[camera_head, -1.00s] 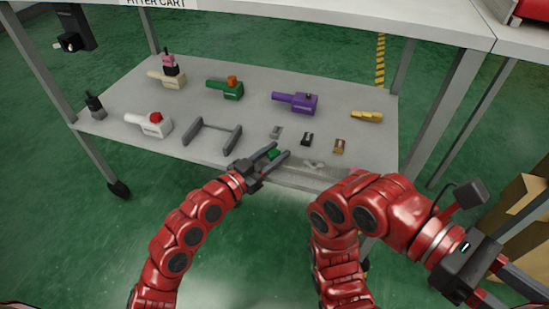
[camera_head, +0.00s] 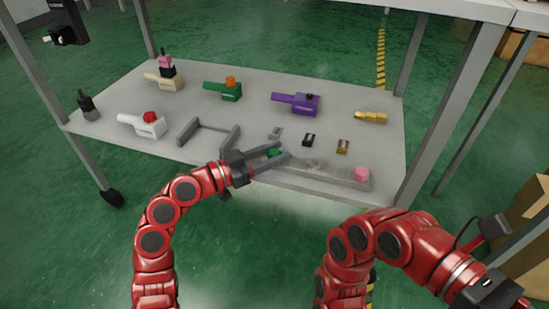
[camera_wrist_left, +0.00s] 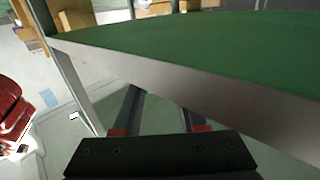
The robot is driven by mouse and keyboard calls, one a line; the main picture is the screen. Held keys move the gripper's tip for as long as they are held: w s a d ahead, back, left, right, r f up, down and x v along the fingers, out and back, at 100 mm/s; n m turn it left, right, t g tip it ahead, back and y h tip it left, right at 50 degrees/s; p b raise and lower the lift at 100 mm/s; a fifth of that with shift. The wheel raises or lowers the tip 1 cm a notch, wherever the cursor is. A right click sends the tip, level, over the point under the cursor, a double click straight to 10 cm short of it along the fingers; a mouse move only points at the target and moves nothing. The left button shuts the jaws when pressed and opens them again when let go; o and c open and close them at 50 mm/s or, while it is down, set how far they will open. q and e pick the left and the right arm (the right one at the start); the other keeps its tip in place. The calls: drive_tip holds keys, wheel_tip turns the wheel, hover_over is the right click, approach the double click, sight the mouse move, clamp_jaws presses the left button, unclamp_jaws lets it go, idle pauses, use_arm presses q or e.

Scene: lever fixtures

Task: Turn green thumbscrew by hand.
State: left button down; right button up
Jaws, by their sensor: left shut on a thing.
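The green thumbscrew (camera_head: 273,152) is a small green piece near the front edge of the lower shelf, partly hidden by my left gripper. My left gripper (camera_head: 280,153) reaches in from the left, with one finger on each side of the thumbscrew, and is shut on it. In the left wrist view the fingers (camera_wrist_left: 158,115) run up towards a grey band; their tips and the thumbscrew cannot be made out there. My right gripper's body (camera_head: 495,293) is at the lower right, away from the shelf; its fingers are cut off by the picture edge.
A grey bar fixture (camera_head: 330,172) with a pink knob (camera_head: 361,173) lies along the front edge. Behind stand a grey U-shaped bracket (camera_head: 210,133), a white fixture (camera_head: 143,124), a purple fixture (camera_head: 296,103) and a green fixture with an orange knob (camera_head: 225,90). A shelf post (camera_head: 445,110) stands right.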

use_arm(q)
drive_tip(key=shift+m+g+h, duration=0.7)
drive_tip(key=shift+m+g, duration=0.4)
drive_tip(key=shift+g, duration=0.5)
use_arm(e)
drive_tip(key=shift+f+g+y, duration=0.3)
use_arm(q)
drive_tip(key=shift+c, duration=2.3)
unclamp_jaws()
drive_tip(key=shift+a, duration=0.15)
use_arm(e)
drive_tip(key=shift+r, duration=0.1)
